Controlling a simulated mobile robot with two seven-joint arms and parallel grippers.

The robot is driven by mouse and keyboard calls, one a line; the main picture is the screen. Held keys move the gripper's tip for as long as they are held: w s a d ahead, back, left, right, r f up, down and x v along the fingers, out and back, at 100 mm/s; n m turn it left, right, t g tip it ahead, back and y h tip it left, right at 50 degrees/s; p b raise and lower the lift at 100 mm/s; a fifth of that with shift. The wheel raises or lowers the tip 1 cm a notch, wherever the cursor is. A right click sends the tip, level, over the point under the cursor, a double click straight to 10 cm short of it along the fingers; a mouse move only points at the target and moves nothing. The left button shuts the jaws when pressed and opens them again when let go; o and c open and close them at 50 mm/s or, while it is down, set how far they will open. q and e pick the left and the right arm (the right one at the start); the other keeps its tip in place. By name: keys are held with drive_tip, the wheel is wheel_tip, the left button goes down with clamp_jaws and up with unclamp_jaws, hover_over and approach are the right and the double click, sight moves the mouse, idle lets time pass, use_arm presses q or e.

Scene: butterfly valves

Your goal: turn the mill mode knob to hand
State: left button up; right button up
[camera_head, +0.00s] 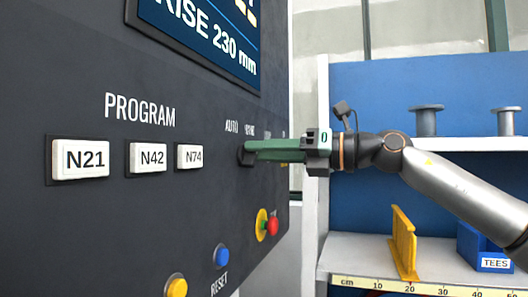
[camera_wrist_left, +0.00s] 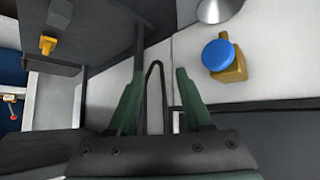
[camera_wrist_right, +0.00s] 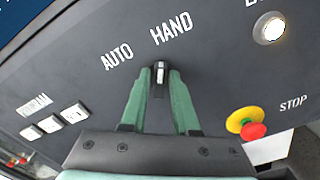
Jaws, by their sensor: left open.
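The mode knob (camera_wrist_right: 160,78) is a dark rotary switch with a light pointer mark, on the dark panel. In the right wrist view its pointer aims up toward the HAND label (camera_wrist_right: 171,29), with the AUTO label (camera_wrist_right: 117,57) to the left. My right gripper (camera_wrist_right: 161,72) has one green finger on each side of the knob, closed against it. In the head view my right gripper (camera_head: 248,151) reaches the panel from the right and hides most of the knob. My left gripper (camera_wrist_left: 158,70) is open and empty, away from the panel; it is outside the head view.
White buttons N21 (camera_head: 80,159), N42 (camera_head: 148,157) and N74 (camera_head: 190,156) are left of the knob. A red stop button (camera_wrist_right: 253,130) on yellow sits below right of it. A blue-topped yellow fitting (camera_wrist_left: 219,55) is right of my left gripper.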

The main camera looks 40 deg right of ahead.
drive_tip(key=shift+o, duration=1.3)
drive_tip(key=b+v, duration=0.5)
drive_tip(key=v, duration=0.7)
drive_tip(key=shift+s, duration=0.2)
drive_tip(key=shift+d, duration=0.1)
